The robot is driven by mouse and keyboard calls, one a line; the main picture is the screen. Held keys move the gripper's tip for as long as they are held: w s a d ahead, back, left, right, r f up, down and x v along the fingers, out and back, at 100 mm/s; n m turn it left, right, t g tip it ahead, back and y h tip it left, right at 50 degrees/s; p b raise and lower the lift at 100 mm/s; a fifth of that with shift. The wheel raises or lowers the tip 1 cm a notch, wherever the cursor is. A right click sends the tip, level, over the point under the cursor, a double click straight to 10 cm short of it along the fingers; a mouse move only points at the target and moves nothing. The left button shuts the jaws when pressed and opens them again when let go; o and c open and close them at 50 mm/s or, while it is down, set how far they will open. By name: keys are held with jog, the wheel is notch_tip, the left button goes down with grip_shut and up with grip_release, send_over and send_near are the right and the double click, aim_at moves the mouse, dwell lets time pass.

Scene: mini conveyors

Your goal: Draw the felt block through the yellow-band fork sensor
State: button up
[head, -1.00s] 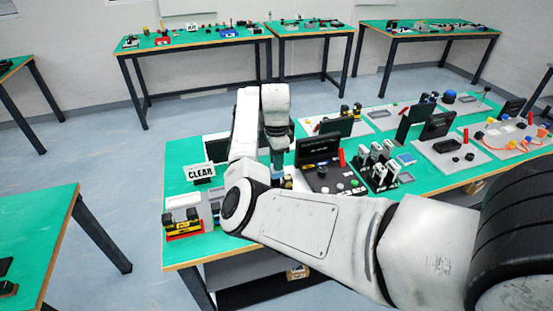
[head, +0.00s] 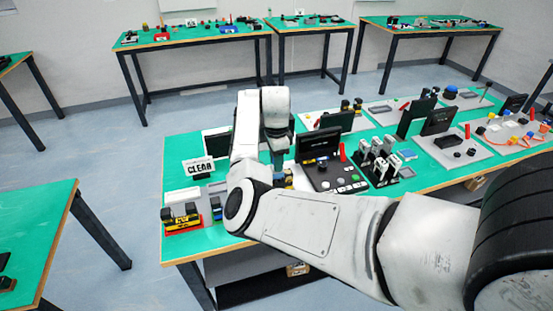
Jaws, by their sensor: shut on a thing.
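My gripper (head: 279,166) points down over the near left part of the green bench, just left of a black console. A yellow and black unit on a red base (head: 182,218) stands at the bench's near left corner.
The black console (head: 330,175) with a screen and buttons is to the right, beside a rack of white-topped units (head: 379,161). More devices fill the bench's right side. A blue-marked part (head: 216,208) sits near my elbow.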

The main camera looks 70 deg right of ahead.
jog(key=shift+f+b, duration=0.9)
jog(key=shift+f, duration=0.85)
jog(key=shift+r, duration=0.2)
jog(key=shift+r+p, duration=2.5)
jog(key=shift+r, duration=0.25)
jog(key=shift+f, duration=0.2)
jog(key=shift+f+b, duration=1.65)
jog(key=shift+f, duration=1.05)
jog(key=shift+r, duration=0.1)
